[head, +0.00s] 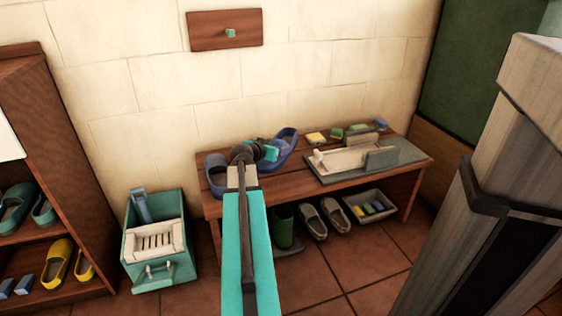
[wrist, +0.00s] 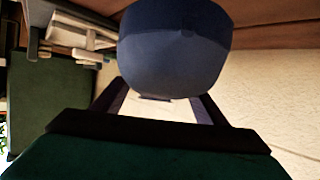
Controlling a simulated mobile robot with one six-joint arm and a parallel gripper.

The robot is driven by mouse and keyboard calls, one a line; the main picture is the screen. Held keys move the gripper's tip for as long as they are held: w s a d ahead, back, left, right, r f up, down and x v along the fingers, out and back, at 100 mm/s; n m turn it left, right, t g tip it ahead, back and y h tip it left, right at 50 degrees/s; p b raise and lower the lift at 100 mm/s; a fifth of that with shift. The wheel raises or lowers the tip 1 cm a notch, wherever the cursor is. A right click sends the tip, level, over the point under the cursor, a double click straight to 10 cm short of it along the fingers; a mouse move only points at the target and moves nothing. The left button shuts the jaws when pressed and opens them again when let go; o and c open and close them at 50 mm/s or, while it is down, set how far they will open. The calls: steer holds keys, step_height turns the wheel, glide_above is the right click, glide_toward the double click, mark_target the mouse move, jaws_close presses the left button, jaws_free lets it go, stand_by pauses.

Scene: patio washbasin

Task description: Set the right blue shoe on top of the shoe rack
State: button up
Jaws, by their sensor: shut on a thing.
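Two blue shoes are at the wooden bench. The left blue shoe (head: 214,176) stands at the bench's left end. The right blue shoe (head: 284,146) is just right of my gripper (head: 270,151) and looks tilted; I cannot tell whether it touches the bench. My gripper is shut on it. In the wrist view, the rounded end of this shoe (wrist: 175,55) fills the space between the two fingers of my gripper (wrist: 160,98). My arm hides part of the bench. The brown wooden shoe rack (head: 62,130) stands at the far left, its top partly outside the picture.
The bench (head: 290,186) also carries a grey basin tray (head: 415,170) and small sponges (head: 316,137). Below are a green boot (head: 284,228), grey shoes (head: 313,222) and a bin (head: 383,213). A teal crate (head: 160,275) stands between rack and bench. A grey post (head: 525,170) is at right.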

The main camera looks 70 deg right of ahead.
mark_target(262, 164)
steer(key=shift+f, duration=0.65)
steer(key=shift+f+b, duration=1.15)
steer(key=shift+f, duration=1.3)
steer(key=shift+f, duration=0.15)
steer(key=o, duration=1.3)
steer(key=shift+c, duration=0.2)
steer(key=p+v, duration=0.3)
steer(key=v, duration=0.8)
steer(key=shift+a, duration=0.15)
steer(key=shift+w+a+r, duration=0.15)
steer(key=shift+w+r, duration=0.05)
steer(key=shift+r, duration=0.1)
